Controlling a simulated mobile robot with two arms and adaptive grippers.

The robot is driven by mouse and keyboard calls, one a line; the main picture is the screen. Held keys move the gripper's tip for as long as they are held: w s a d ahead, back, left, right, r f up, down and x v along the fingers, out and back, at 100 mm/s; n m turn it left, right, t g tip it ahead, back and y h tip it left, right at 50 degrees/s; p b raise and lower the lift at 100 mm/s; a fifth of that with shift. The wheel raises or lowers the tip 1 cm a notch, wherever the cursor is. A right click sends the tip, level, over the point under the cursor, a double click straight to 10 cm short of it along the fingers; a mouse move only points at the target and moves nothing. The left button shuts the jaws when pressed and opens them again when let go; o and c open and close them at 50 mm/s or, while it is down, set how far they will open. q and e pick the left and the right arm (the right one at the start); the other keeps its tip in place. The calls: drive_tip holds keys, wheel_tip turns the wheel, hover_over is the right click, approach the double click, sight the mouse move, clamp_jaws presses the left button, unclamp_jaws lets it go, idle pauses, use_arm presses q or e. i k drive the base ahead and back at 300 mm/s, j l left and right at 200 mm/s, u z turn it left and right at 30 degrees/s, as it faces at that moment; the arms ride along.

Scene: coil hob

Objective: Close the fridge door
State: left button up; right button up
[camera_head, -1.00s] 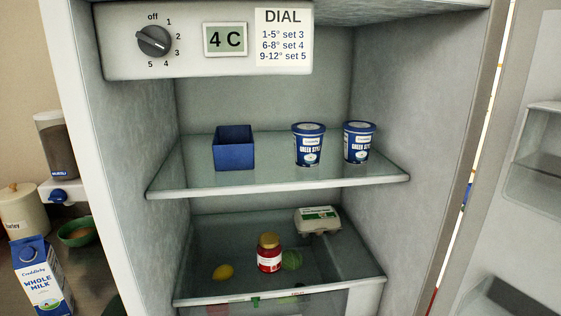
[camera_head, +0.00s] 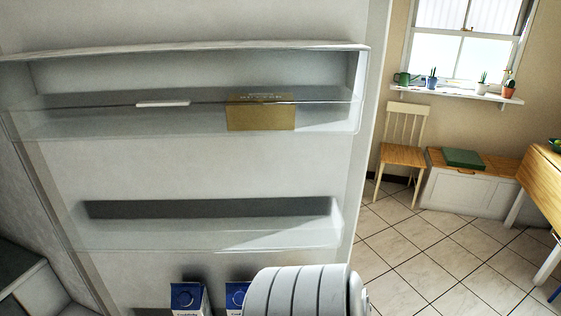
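The fridge door (camera_head: 200,175) stands open and fills the left and middle of the view, its inner side facing me. It has an upper clear shelf (camera_head: 70,122) with a gold box (camera_head: 260,112) in it, and a lower clear shelf (camera_head: 200,235) that looks empty. The tops of two blue and white cartons (camera_head: 187,298) show at the bottom of the door. A part of the fridge body (camera_head: 25,210) shows at the far left. A white ridged part of my arm covers the bottom middle, in front of the door. Neither gripper is in view.
Right of the door is a clear tiled floor (camera_head: 420,245). Beyond it stand a wooden chair (camera_head: 403,150), a white bench (camera_head: 465,190) with a green box (camera_head: 464,158) on it, and a wooden table (camera_head: 545,175). Plants stand on the window sill (camera_head: 455,95).

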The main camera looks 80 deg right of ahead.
sight(146, 199)
drive_tip(key=k+l+u, duration=0.5)
drive_tip(key=k+l, duration=0.9)
drive_tip(key=l+u, duration=0.15)
drive_tip(key=l, duration=0.85)
drive_tip(key=l+u, duration=0.15)
drive_tip(key=l, duration=0.85)
drive_tip(key=k, duration=0.05)
